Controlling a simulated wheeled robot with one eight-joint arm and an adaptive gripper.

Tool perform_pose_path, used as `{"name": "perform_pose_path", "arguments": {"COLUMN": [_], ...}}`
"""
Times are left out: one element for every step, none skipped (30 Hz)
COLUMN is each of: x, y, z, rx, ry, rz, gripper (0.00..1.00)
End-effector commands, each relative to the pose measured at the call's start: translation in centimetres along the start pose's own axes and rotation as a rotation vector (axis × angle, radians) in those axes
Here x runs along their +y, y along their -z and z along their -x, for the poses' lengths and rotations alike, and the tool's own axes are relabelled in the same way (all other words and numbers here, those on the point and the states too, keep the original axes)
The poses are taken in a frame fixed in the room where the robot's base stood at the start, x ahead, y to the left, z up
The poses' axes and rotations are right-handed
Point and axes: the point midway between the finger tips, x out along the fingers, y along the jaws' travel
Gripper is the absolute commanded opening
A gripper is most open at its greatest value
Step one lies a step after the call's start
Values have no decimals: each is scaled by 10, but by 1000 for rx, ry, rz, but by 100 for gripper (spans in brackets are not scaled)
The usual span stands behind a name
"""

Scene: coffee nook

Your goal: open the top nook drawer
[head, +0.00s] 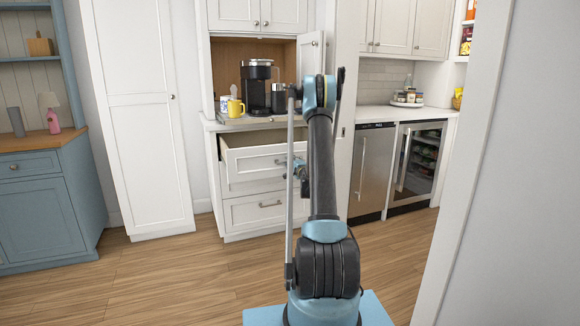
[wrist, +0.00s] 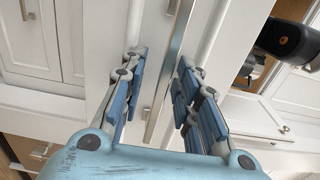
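The top nook drawer (head: 240,163) stands pulled out below the coffee counter, and its pale inside (head: 265,137) shows from above. Its bar handle (head: 282,161) is partly hidden behind my arm. My gripper (head: 300,170) is at the right part of the drawer front, mostly hidden by the arm. In the wrist view my gripper (wrist: 162,75) is open, its blue-padded fingers apart on either side of a long metal bar handle (wrist: 168,65). The bar lies nearer the right fingers; I cannot tell whether they touch it.
A lower drawer (head: 240,214) is shut beneath. A coffee maker (head: 258,88) and yellow mug (head: 236,107) stand on the counter above. A tall white cabinet (head: 145,130) is left, a steel appliance (head: 371,170) right. Wooden floor (head: 190,275) is clear in front.

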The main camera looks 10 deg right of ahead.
Motion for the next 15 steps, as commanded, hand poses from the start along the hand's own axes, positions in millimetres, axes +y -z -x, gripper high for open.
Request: {"name": "perform_pose_path", "arguments": {"x": [0,0,0,0,0,0,0,0,0,0,0,0,0,0,0], "y": [0,0,1,1,1,1,1,2,2,2,2,2,1,1,1], "z": [0,0,0,1,2,3,5,8,12,16,21,28,33,39,48], "rx": [1,1,1,1,2,2,2,3,3,3,3,3,2,2,3], "ry": [0,0,0,0,0,0,0,0,0,0,0,0,0,0,0], "rz": [0,0,0,0,0,0,0,0,0,0,0,0,0,0,0], "gripper": [29,29,29,29,29,29,29,29,29,29,29,29,29,29,29]}}
